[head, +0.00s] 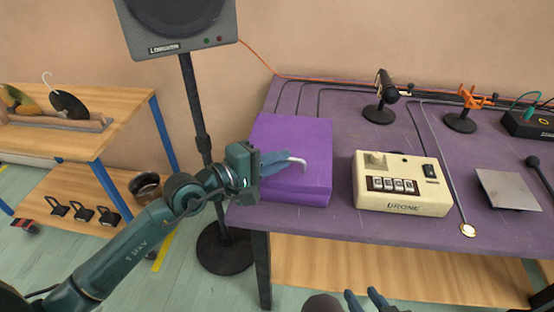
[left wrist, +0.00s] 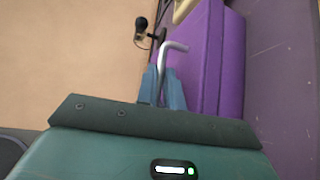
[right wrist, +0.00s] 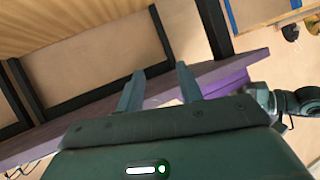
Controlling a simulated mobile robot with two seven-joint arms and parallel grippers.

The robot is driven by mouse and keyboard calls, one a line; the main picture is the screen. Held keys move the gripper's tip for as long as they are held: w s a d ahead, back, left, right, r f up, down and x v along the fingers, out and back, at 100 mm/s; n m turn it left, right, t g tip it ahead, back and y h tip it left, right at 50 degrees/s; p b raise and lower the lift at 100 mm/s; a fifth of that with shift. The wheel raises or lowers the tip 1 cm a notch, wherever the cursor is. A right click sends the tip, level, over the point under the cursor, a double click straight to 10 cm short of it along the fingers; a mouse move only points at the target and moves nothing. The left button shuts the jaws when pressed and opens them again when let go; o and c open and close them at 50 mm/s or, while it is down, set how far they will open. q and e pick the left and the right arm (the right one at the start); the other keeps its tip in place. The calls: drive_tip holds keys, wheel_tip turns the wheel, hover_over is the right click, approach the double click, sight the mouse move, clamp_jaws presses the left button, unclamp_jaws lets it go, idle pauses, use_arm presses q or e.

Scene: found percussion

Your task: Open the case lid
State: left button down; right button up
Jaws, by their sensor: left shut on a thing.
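The purple case (head: 300,135) stands on the left part of the purple table with its lid down. It also shows in the left wrist view (left wrist: 232,65). My left gripper (head: 275,162) is shut on a bent silver metal rod (head: 298,161), a hook-like piece. The rod's bent end shows beyond the fingers in the left wrist view (left wrist: 174,46).
A cream box with switches (head: 402,183) stands right of the case. A microphone on a stand (head: 381,98), an orange clamp stand (head: 464,115) and a metal plate (head: 507,189) are further right. A speaker on a pole (head: 180,25) and a wooden shelf (head: 70,140) are left of the table.

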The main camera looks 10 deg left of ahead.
use_arm(q)
drive_tip(key=shift+r, duration=0.1)
use_arm(e)
drive_tip(key=shift+r, duration=0.1)
